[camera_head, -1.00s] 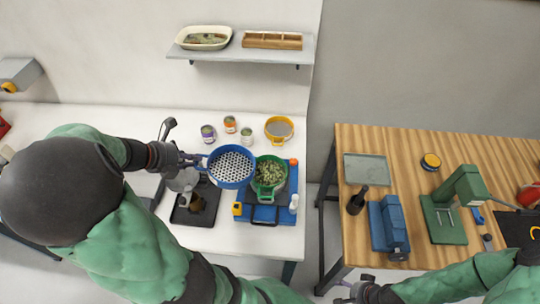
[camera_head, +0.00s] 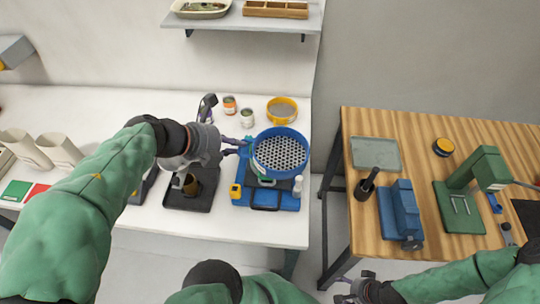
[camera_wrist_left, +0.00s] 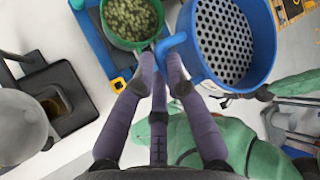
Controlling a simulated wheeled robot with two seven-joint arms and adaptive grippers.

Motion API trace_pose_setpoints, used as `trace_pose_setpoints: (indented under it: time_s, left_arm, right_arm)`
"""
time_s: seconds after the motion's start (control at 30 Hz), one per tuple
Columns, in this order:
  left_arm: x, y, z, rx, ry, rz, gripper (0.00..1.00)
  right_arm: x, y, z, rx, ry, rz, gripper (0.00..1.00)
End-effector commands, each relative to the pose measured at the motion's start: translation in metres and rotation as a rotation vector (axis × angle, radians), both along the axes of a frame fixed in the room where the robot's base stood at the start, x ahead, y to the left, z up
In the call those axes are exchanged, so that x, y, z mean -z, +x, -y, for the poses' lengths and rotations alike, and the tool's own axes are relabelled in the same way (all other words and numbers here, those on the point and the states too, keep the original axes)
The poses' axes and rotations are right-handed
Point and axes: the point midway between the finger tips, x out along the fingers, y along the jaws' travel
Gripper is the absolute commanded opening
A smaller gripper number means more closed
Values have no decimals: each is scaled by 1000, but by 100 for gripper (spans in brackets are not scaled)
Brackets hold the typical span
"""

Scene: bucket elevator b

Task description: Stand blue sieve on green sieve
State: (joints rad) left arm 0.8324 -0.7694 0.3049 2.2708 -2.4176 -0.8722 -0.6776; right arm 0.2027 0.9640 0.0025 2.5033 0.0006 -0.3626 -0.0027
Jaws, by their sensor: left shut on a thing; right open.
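The blue sieve (camera_head: 280,153) has a perforated floor and shows at the middle of the head view. My left gripper (camera_head: 238,147) is shut on its handle, at the sieve's left side. In the left wrist view the blue sieve (camera_wrist_left: 225,42) is to the right of my left gripper (camera_wrist_left: 160,68). The green sieve (camera_wrist_left: 114,38), with greenish pellets in it, is at the top left there. In the head view the blue sieve hides nearly all of the green one; any contact between them cannot be told. My right gripper (camera_head: 352,292) is open and empty at the bottom.
A blue machine base (camera_head: 241,172) lies under the sieves. A black tray (camera_head: 192,192) is to its left. A yellow sieve (camera_head: 282,110) and small cans (camera_head: 230,105) stand behind. The wooden table (camera_head: 330,225) at right holds a blue vise (camera_head: 402,212) and a green press (camera_head: 460,215).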

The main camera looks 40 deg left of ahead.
Motion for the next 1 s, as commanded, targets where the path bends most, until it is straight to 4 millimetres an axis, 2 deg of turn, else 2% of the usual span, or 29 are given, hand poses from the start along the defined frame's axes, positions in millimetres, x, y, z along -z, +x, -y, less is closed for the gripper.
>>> trace_pose_setpoints:
  time_s: [0.17, 0.27, 0.6, 0.8, 1.0]
  left_arm:
    - [4, 4, 2, 0, -6, 5, 0]
    - [12, 14, -9, 1, -7, 3, 0]
    - [45, 62, -62, 0, -7, 4, 0]
    - [77, 79, -82, 0, -8, 4, 0]
    - [90, 88, -91, 0, -6, 5, 0]
  right_arm:
    - [7, 0, 0, 0, 0, 0, 69]
    - [12, 0, 0, 0, 0, 1, 69]
    - [32, 0, 0, 0, 0, 0, 69]
    - [47, 0, 0, 0, 0, 0, 69]
    - [51, 0, 0, 0, 0, 0, 69]
